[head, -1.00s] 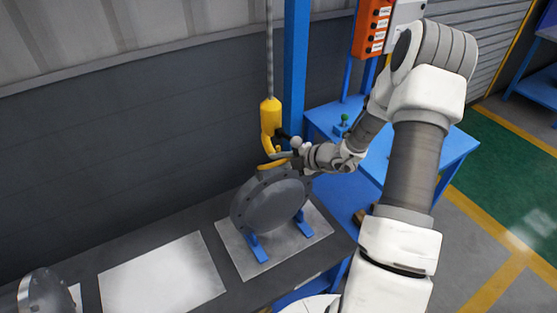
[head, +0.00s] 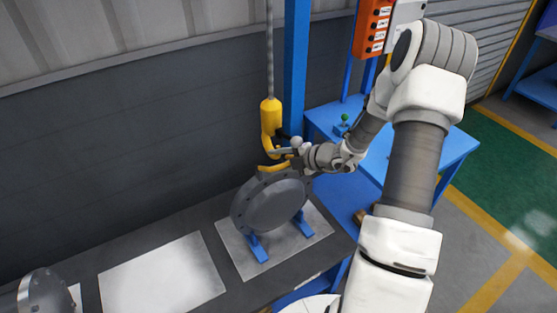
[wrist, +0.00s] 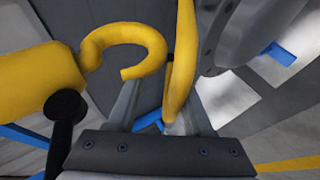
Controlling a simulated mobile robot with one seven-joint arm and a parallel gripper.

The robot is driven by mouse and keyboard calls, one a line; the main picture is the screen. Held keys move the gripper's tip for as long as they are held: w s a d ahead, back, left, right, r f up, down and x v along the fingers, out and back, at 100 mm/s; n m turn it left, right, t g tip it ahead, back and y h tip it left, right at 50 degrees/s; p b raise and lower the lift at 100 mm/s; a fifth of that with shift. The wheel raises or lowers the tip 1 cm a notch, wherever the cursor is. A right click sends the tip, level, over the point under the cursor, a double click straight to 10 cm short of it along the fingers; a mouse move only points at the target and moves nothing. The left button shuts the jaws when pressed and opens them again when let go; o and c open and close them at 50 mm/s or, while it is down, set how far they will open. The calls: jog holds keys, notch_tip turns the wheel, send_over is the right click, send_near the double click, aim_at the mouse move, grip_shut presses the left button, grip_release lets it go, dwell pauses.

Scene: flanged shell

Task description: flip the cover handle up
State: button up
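The cover (head: 270,203) is a grey round disc with a bolted rim, standing on edge on blue supports; part of its rim (wrist: 235,40) shows at the upper right in the wrist view. Its yellow handle (head: 273,168) is a low bar at the top of the disc. In the wrist view the handle (wrist: 182,60) runs down between my fingers, nearer the right one. My gripper (head: 278,152) is at the handle, just above the disc, with its fingers (wrist: 165,100) apart and a gap visible beside the handle.
A yellow hoist block (head: 270,113) hangs on a chain, its hook (wrist: 125,45) close beside my fingers. A blue post (head: 296,70) stands behind. A blue table (head: 400,150) is to the right. Bare pale plate (head: 162,275) lies left of the cover.

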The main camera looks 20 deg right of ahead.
jog(key=w+r+p+v, duration=0.1)
jog(key=p+v, duration=0.3)
jog(key=v, duration=0.5)
jog(key=w+r+p+v, duration=0.1)
jog(key=p+v, duration=0.3)
jog(key=v, duration=0.6)
jog(key=shift+w+r, duration=0.15)
jog(key=shift+r, duration=0.85)
dwell(0.4)
dwell(0.4)
jog(key=b+v, duration=0.1)
jog(key=v, duration=1.6)
